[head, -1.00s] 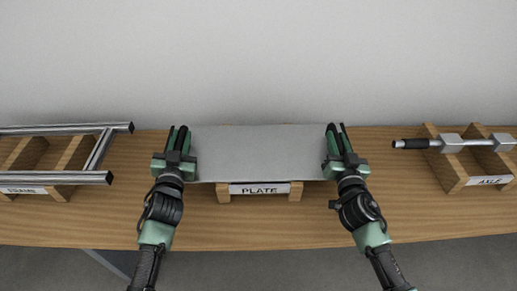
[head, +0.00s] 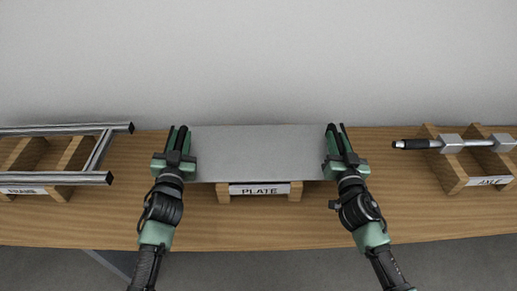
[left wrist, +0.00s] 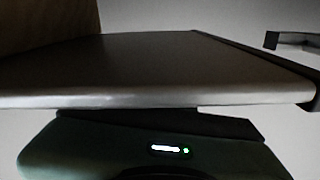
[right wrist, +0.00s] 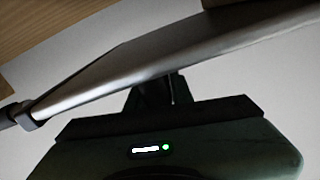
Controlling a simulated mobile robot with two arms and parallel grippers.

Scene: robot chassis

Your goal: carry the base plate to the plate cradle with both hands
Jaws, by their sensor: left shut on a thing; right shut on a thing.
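The base plate (head: 258,153) is a flat grey metal sheet, about level, over the wooden plate cradle (head: 296,192) with its PLATE label (head: 259,189). The plate hides most of the cradle; I cannot tell whether they touch. My left gripper (head: 178,140) is shut on the plate's left edge. My right gripper (head: 335,140) is shut on its right edge. The plate also crosses the left wrist view (left wrist: 150,70) and the right wrist view (right wrist: 150,65). The fingertips are mostly hidden in both wrist views.
A metal frame (head: 60,129) rests on a wooden cradle at the left. An axle (head: 452,144) lies on a wooden AXLE cradle (head: 458,180) at the right. The wooden table (head: 280,232) is clear between the cradles. A pale wall stands behind.

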